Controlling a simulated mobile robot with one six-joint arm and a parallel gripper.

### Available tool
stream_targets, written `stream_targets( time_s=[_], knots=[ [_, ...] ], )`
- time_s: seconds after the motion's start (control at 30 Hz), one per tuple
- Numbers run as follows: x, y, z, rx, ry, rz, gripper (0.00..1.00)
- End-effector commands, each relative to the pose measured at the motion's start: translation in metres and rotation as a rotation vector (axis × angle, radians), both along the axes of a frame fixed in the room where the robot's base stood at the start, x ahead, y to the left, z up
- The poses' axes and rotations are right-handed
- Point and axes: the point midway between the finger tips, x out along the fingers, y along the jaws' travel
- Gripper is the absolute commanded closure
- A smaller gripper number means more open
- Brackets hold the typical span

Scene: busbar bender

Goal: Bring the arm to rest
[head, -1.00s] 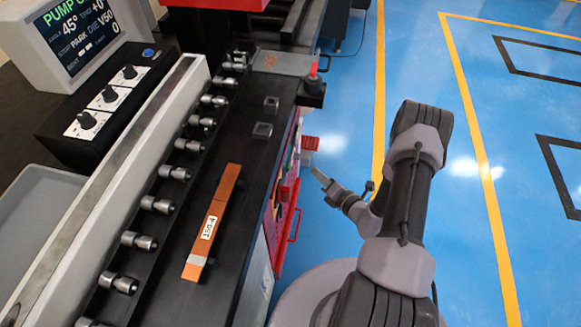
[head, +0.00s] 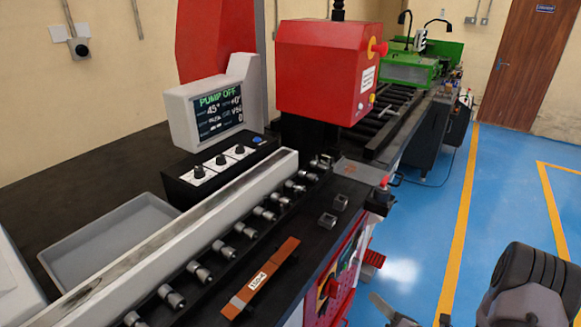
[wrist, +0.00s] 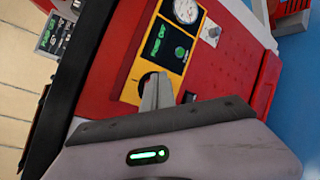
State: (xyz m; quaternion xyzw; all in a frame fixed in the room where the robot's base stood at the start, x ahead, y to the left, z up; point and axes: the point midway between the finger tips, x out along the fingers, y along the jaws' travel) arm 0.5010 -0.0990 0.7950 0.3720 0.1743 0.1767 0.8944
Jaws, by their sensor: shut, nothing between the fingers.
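My gripper (wrist: 157,92) shows in the wrist view with its fingers shut together and nothing held. Behind it is the red front of the machine with a yellow-framed panel (wrist: 168,62), a round gauge and a small green-lit display; I cannot tell the distance between them. In the head view, my gripper (head: 385,306) is low at the right, beside the machine's red front, partly cut off by the lower edge. My arm is at the lower right corner, over the blue floor.
A copper bar (head: 262,279) labelled 150-4 lies on the black bench top. The monitor (head: 219,112) reads PUMP OFF. A red button post (head: 381,190) stands at the bench's right corner. A grey tray (head: 55,262) is at the left. The blue floor (head: 420,215) to the right is clear.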

Motion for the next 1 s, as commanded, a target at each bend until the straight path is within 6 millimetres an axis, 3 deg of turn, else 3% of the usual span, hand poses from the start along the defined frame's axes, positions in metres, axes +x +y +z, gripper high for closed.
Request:
stream_targets(
  time_s=[0.13,0.27,0.37,0.43,0.5,0.6,0.7,0.8,0.9,0.93,1.0],
  knots=[
    [0.004,0.043,0.059,-0.131,-0.090,0.223,1.00],
    [-0.011,0.095,0.118,-0.310,-0.200,0.490,1.00],
    [-0.047,0.145,0.171,-0.539,-0.333,0.785,1.00],
    [-0.088,0.176,0.203,-0.764,-0.455,1.023,1.00],
    [-0.133,0.192,0.226,-1.020,-0.586,1.253,1.00],
    [-0.186,0.191,0.248,-1.421,-0.774,1.527,1.00],
    [-0.218,0.173,0.266,-1.814,-0.931,1.703,1.00],
    [-0.231,0.155,0.283,-2.128,-1.031,1.785,1.00],
    [-0.236,0.144,0.294,-2.310,-1.077,1.811,1.00],
    [-0.237,0.142,0.296,2.323,1.075,-1.803,1.00],
    [-0.237,0.140,0.298,2.313,1.061,-1.775,1.00]
  ],
)
